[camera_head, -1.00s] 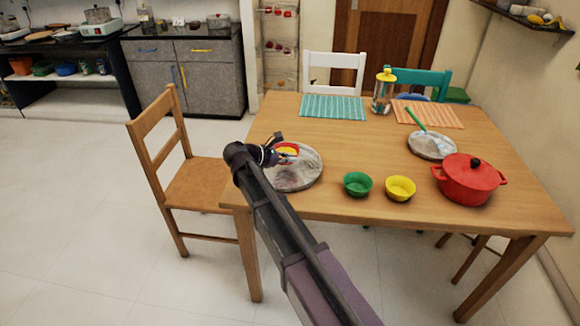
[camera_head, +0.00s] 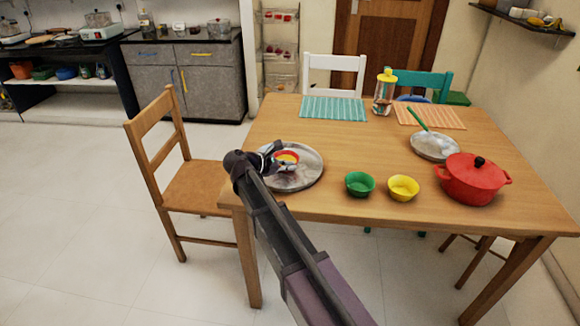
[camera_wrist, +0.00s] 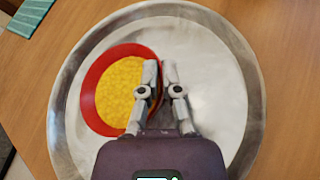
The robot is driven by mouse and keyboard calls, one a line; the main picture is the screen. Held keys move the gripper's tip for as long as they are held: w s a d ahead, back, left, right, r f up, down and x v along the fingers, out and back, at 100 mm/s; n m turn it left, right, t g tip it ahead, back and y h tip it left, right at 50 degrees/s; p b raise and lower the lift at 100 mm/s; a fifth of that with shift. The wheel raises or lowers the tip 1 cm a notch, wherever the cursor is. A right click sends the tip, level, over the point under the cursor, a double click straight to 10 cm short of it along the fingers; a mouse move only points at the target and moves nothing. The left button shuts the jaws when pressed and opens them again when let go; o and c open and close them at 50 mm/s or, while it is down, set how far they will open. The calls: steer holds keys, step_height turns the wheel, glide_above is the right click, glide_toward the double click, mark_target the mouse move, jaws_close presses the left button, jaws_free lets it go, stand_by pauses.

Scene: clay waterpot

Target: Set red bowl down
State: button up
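In the wrist view, my gripper (camera_wrist: 160,68) straddles the right rim of the red bowl (camera_wrist: 89,94), one finger inside and one outside, close together on the rim. The metal plate (camera_wrist: 215,95) surrounds the bowl there. The fingers hide part of the rim.
A green bowl (camera_head: 359,184) and a yellow bowl (camera_head: 403,188) stand right of the plate. A red pot (camera_head: 473,182) and a plate with white contents (camera_head: 435,147) are farther right. A wooden chair (camera_head: 185,185) stands at the table's left.

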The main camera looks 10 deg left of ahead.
steer(key=o, duration=0.5)
steer(key=shift+c, duration=0.2)
steer(key=shift+r, duration=0.1)
steer(key=shift+a+r, duration=0.1)
steer(key=p+v, duration=0.4)
steer(key=v, duration=0.6)
steer(key=shift+s+r+p, duration=0.1)
steer(key=shift+p, duration=0.2)
steer(key=shift+v, duration=0.85)
steer(key=shift+s, duration=0.1)
